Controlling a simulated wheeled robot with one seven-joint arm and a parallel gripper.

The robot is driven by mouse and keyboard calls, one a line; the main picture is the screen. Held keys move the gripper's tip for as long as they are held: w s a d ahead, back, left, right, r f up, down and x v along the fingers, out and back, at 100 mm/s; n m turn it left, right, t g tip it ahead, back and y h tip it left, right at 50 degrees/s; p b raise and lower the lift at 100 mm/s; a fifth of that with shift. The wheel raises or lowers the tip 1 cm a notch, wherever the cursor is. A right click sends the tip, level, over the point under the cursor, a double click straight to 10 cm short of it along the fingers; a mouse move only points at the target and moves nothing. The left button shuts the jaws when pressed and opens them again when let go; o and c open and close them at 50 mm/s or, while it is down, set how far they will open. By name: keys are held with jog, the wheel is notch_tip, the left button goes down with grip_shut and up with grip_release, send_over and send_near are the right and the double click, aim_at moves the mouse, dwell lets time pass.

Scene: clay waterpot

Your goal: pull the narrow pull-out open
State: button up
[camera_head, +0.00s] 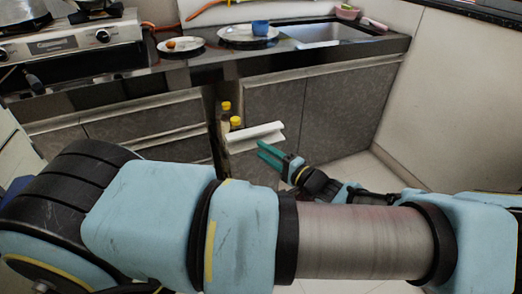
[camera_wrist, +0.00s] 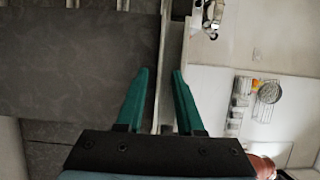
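The fingers look apart, and I cannot tell whether either touches the strip.
A dark cabinet door (camera_head: 290,115) is right of the pull-out, with wide drawers (camera_head: 150,120) to the left. Above are the counter, a sink (camera_head: 325,34), plates and a stove (camera_head: 60,45). A pale wall (camera_head: 445,95) bounds the right; some tiled floor is clear.

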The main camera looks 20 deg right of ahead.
jog(key=b+v, duration=0.1)
jog(key=v, duration=0.8)
jog(key=shift+a, duration=0.1)
jog(key=w+a+r+n+g+p, duration=0.1)
jog(key=a+r+n+g+p, duration=0.15)
jog(key=a+g, duration=0.45)
jog(key=w+a+r+n+g+p, duration=0.1)
jog(key=a+r+n+g+p, duration=0.15)
jog(key=a+g, duration=0.5)
jog(key=w+a+r+n+h+p, duration=0.1)
jog(key=a+r+n+h+p, duration=0.1)
jog(key=a+r, duration=0.4)
jog(key=w+a+r+n+h+p, duration=0.2)
jog(key=a+r+h, duration=0.5)
jog(key=r, duration=0.7)
jog(key=shift+a+r+n+p, duration=0.3)
jog(key=shift+r+n+p, duration=0.1)
jog(key=shift+n+p, duration=0.45)
jog(key=shift+w+t, duration=0.1)
jog(key=shift+t, duration=0.15)
